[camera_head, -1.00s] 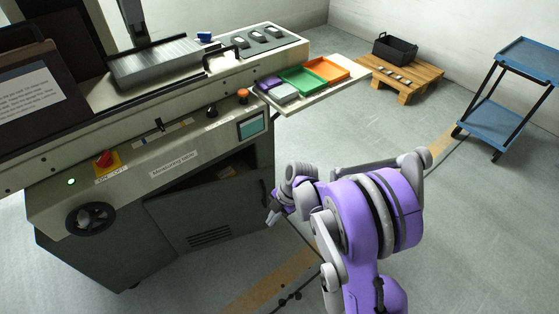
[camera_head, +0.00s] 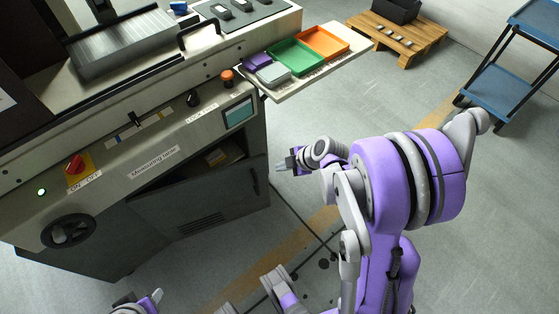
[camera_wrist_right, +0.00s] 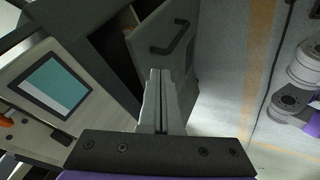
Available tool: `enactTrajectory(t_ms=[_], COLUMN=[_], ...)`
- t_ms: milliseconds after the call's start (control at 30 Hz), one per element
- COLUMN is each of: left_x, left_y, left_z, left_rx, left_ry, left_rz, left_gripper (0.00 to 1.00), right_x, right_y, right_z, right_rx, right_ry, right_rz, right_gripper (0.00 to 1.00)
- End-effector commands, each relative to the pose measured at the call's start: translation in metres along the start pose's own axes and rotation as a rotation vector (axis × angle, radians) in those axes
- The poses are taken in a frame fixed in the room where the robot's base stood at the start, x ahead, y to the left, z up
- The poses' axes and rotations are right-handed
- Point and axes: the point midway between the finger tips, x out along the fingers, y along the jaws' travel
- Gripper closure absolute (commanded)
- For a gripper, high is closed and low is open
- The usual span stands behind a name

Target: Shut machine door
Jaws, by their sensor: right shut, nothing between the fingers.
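The machine door (camera_head: 195,205) is the dark grey vented panel low on the machine's front. It stands ajar, with a dark gap above it showing the cabinet inside (camera_head: 222,155). Its dark bar handle (camera_head: 254,183) is near its right edge. The right wrist view shows the door (camera_wrist_right: 151,38) and its handle (camera_wrist_right: 180,38) just beyond my fingertips. My right gripper (camera_head: 281,168) is shut and empty, to the right of the door's handle edge, seemingly apart from it; its fingers (camera_wrist_right: 160,75) are together. My left gripper (camera_head: 152,300) is partly cut off at the bottom edge.
The machine's control panel (camera_head: 125,150) juts out above the door. A side shelf (camera_head: 345,62) with green (camera_head: 296,58) and orange (camera_head: 324,43) trays sticks out at right. A pallet (camera_head: 400,35) and a blue cart (camera_head: 500,95) stand farther right. Floor right of the door is clear.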

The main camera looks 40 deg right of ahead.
Motion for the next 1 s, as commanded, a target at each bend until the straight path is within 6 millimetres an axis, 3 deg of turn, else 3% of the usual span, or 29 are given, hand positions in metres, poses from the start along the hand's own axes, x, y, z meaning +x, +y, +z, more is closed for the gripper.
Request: enactTrajectory(t_ms=[100,367,600,1000], left_x=[0.012,0.03,0.03,0.031], left_y=[0.0,0.0,0.0,0.0], left_z=[0.004,0.011,0.01,0.011], left_rx=[0.0,0.0,0.0,0.0], left_ry=[-0.005,-0.011,-0.011,-0.011], left_rz=[0.0,0.0,0.0,0.0], left_gripper=[0.51,0.51,0.51,0.51], right_x=[0.03,0.084,0.094,0.096], right_y=[-0.002,-0.002,0.029,0.035], right_z=[0.001,0.001,0.0,0.0], right_rx=[-0.003,-0.003,-0.001,-0.001], right_ry=[0.001,0.001,0.0,0.0], right_rz=[-0.004,-0.004,-0.002,-0.002], right_gripper=[1.0,1.0,1.0,1.0])
